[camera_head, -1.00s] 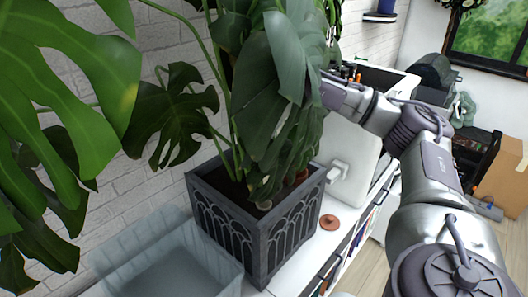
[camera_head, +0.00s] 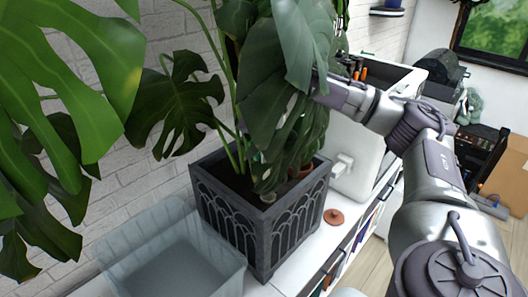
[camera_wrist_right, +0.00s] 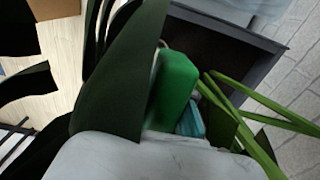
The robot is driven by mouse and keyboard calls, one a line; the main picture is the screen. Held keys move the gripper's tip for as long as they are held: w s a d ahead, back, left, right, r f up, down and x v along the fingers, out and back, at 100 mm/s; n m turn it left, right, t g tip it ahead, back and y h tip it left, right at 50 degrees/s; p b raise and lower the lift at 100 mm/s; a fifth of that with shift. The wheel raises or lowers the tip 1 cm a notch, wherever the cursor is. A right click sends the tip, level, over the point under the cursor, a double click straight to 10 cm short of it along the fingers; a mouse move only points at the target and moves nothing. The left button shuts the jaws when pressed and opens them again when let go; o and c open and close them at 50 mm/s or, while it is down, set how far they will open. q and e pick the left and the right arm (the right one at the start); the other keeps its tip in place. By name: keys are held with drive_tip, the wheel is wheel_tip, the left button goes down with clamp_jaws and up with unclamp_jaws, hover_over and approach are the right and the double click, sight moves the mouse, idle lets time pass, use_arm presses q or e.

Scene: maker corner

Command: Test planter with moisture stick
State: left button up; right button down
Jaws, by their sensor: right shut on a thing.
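The planter (camera_head: 262,224) is a dark grey square box with arched panels and dark soil. It stands upright on a white surface and holds a large leafy plant. My right gripper (camera_head: 320,90) is above the planter, mostly hidden behind broad leaves. In the right wrist view a bright green block-like thing (camera_wrist_right: 174,88), likely the moisture stick's head, sits at the gripper, with a teal part beside it. The gripper is shut on it. The planter's dark rim (camera_wrist_right: 262,42) shows beyond. The stick's lower end is hidden. My left gripper is out of view.
A clear bin (camera_head: 180,262) stands left of the planter. A small terracotta disc (camera_head: 333,217) lies to its right. A white panel-like thing (camera_head: 352,150) stands behind. Large monstera leaves (camera_head: 75,75) fill the left and crowd my right gripper.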

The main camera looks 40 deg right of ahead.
sight(264, 174)
drive_tip(key=shift+f+b, duration=2.9)
drive_tip(key=shift+f, duration=0.8)
drive_tip(key=c, duration=1)
unclamp_jaws()
drive_tip(key=shift+o, duration=0.4)
drive_tip(key=o, duration=0.5)
drive_tip(key=shift+o, duration=0.2)
drive_tip(key=shift+r+p, duration=3.4)
drive_tip(key=shift+r, duration=1.15)
